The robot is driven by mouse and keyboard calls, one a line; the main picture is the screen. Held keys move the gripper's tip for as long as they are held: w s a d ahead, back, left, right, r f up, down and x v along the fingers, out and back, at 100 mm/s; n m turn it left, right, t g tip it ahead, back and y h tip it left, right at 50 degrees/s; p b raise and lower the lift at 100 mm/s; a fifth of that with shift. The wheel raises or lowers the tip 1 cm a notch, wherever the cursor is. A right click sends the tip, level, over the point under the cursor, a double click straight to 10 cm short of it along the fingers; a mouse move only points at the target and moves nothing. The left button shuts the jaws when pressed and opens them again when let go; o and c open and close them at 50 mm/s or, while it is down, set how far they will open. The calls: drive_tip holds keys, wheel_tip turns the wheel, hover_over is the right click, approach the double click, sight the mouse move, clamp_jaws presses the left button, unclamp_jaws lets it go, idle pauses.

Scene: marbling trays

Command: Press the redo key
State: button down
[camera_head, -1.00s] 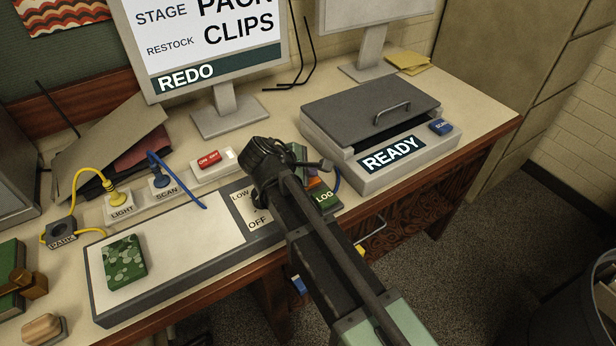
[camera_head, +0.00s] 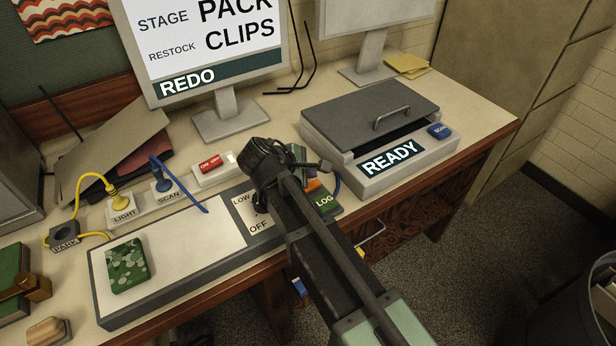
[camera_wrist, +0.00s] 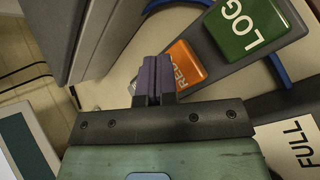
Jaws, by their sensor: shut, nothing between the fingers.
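The redo key is an orange key (camera_wrist: 187,66) with partly covered white lettering, in the key strip beside the green LOG key (camera_wrist: 246,28) in the wrist view. In the head view the orange key (camera_head: 312,184) shows small beside my arm, with the green LOG key (camera_head: 326,203) in front of it. My gripper (camera_wrist: 153,68) is shut and empty, its purple fingertips over the left edge of the orange key. I cannot tell whether they touch it. The fingertips are hidden behind my wrist in the head view.
A monitor (camera_head: 215,74) reads REDO along its bottom. A grey machine (camera_head: 370,182) with a READY label stands right of the keys. A flat panel (camera_head: 180,262) with LOW and OFF marks lies left. A blue cable (camera_wrist: 277,70) curves past the keys. A bin (camera_head: 575,310) stands on the floor.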

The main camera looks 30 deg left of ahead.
drive_tip(key=shift+r, duration=0.2)
wheel_tip(320, 180, up, 5)
drive_tip(key=p, duration=0.5)
drive_tip(key=shift+f, duration=0.1)
idle(0.6)
